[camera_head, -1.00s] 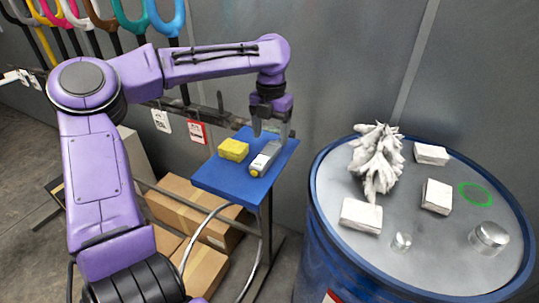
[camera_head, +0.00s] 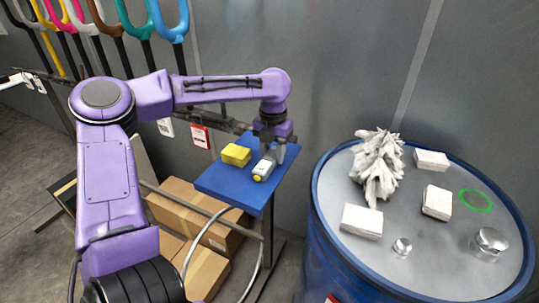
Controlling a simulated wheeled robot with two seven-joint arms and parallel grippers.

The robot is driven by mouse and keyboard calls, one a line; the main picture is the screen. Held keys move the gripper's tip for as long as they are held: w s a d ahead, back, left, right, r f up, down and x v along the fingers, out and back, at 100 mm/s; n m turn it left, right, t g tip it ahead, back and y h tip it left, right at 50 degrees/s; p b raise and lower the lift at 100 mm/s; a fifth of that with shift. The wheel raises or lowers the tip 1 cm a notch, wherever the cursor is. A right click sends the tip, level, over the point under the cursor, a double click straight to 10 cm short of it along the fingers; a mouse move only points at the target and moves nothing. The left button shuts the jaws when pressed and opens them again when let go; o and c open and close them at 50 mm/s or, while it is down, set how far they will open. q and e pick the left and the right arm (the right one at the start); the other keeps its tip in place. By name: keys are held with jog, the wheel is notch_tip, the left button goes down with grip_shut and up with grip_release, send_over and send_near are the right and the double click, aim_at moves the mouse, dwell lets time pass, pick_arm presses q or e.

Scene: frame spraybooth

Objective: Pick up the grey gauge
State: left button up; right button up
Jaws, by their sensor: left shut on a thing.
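The grey gauge (camera_head: 264,170) lies on the small blue table (camera_head: 232,184) and has a yellow end facing the front. My left gripper (camera_head: 273,154) points down over the gauge's rear part, with its fingers shut on it. The fingers hide part of the gauge's far end. I cannot tell whether the gauge is lifted off the table top. My right gripper does not show.
A yellow block (camera_head: 236,155) sits just left of the gauge. A blue drum (camera_head: 325,230) on the right bears white blocks (camera_head: 362,221), a white spiky clump (camera_head: 378,165), metal cylinders (camera_head: 490,243) and a green ring mark. Cardboard boxes (camera_head: 190,212) lie under the table.

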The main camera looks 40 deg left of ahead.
pick_arm(q)
notch_tip(320, 180, up, 3)
jog(key=shift+w+f, duration=0.1)
jog(key=s+a+r+p, duration=0.5)
jog(key=s+a+r, duration=0.4)
jog(key=s+r, duration=0.1)
jog(key=shift+s+a, duration=0.15)
jog(key=shift+s, duration=0.2)
